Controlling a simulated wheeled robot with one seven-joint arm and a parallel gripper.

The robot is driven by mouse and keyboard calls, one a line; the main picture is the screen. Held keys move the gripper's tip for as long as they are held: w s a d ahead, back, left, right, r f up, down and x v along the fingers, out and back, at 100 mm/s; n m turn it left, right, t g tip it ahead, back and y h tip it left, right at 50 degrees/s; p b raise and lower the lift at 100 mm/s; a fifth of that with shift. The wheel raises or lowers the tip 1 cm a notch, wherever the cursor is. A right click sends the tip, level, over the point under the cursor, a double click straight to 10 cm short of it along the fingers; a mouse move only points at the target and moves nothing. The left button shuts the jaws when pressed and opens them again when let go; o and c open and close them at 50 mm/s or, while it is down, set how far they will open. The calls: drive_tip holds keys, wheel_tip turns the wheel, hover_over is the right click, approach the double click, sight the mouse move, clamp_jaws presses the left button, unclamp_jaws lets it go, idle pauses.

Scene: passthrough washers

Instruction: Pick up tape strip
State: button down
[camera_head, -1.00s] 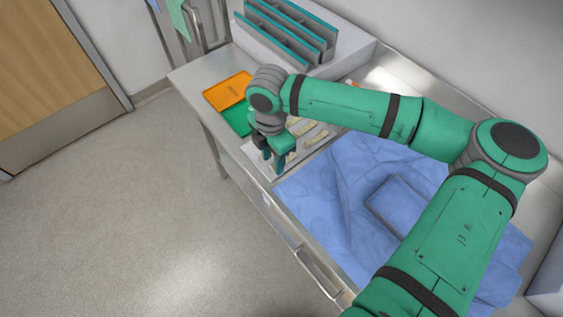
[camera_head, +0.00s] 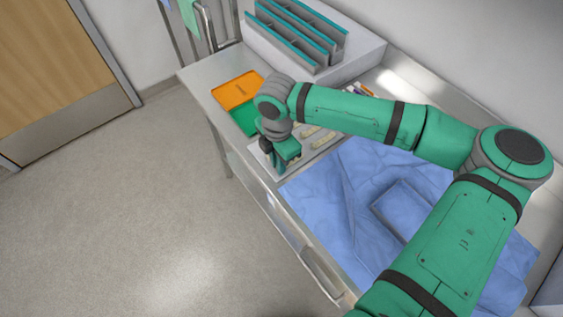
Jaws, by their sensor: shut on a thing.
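Several pale cream tape strips lie on a light tray or board (camera_head: 265,157) near the table's front edge; one tape strip (camera_head: 312,133) shows to the right of my gripper. My gripper (camera_head: 285,164) points down over the tray and is shut on a tape strip. The held strip is mostly hidden by the fingers, and I cannot tell whether it is clear of the tray. My arm crosses above the table and hides part of the tray.
An orange tray (camera_head: 237,90) and a green tray (camera_head: 245,118) lie left of my gripper. A grey slotted rack (camera_head: 298,35) stands at the back. Floor in front is clear.

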drive_tip(key=shift+r, duration=0.6)
drive_tip(key=s+d+r, duration=0.3)
drive_tip(key=s+r, duration=0.8)
drive_tip(key=s, duration=0.2)
drive_tip(key=shift+s+r, duration=0.35)
drive_tip(key=shift+s, duration=0.05)
drive_tip(key=shift+w, duration=0.1)
